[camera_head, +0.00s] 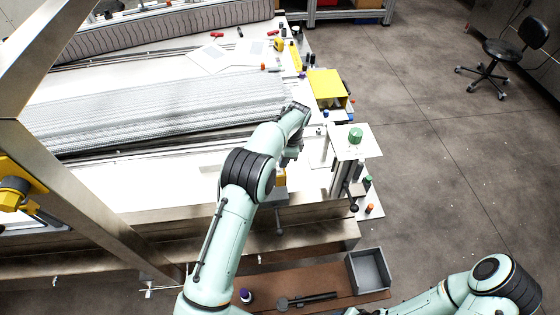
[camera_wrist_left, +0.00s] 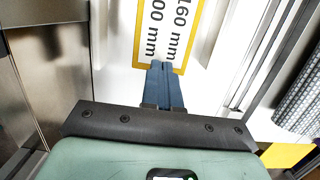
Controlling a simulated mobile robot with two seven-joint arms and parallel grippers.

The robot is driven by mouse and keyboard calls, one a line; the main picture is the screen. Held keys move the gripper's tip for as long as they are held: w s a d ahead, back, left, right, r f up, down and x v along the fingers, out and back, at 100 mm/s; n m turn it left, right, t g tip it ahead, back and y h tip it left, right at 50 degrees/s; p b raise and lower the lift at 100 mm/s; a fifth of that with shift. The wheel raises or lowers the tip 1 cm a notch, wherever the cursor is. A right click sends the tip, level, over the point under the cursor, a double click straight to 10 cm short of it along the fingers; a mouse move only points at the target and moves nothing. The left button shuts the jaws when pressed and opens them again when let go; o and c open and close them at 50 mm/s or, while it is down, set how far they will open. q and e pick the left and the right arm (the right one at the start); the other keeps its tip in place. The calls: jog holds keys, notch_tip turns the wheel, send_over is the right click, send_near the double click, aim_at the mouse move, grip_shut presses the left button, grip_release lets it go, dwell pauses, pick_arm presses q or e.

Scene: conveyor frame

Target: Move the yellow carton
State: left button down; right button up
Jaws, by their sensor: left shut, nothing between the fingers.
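The yellow carton (camera_head: 325,84) stands at the right end of the white bench in the head view, with a darker side facing me. My left gripper (camera_head: 291,154) is nearer to me than the carton, over the bench's near right part and apart from the carton. In the left wrist view its blue fingers (camera_wrist_left: 165,87) are shut together with nothing between them. They point at a white sign (camera_wrist_left: 168,30) with a yellow border and black millimetre figures. A yellow patch (camera_wrist_left: 287,155) shows at the lower right of that view; I cannot tell what it is. My right gripper is not in view.
A stand with a green knob (camera_head: 355,134) rises right of my left gripper. A ribbed grey belt (camera_head: 160,112) runs along the bench. Small bottles and tools lie near the carton. A grey bin (camera_head: 369,270) sits on a brown shelf below.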

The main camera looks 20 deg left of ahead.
pick_arm(q)
jog(key=s+a, duration=0.1)
jog(key=a, duration=0.1)
jog(key=s+a, duration=0.2)
jog(key=a, duration=0.1)
jog(key=s+a+b, duration=0.1)
jog(key=s+a, duration=0.1)
jog(key=shift+a+f, duration=0.1)
jog(key=shift+a, duration=0.15)
jog(key=shift+s+a+f, duration=0.15)
jog(key=shift+a, duration=0.15)
jog(key=shift+f, duration=0.45)
jog(key=shift+d+f, duration=0.15)
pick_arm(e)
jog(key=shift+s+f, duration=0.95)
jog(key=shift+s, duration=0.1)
pick_arm(q)
jog(key=shift+s+f, duration=0.1)
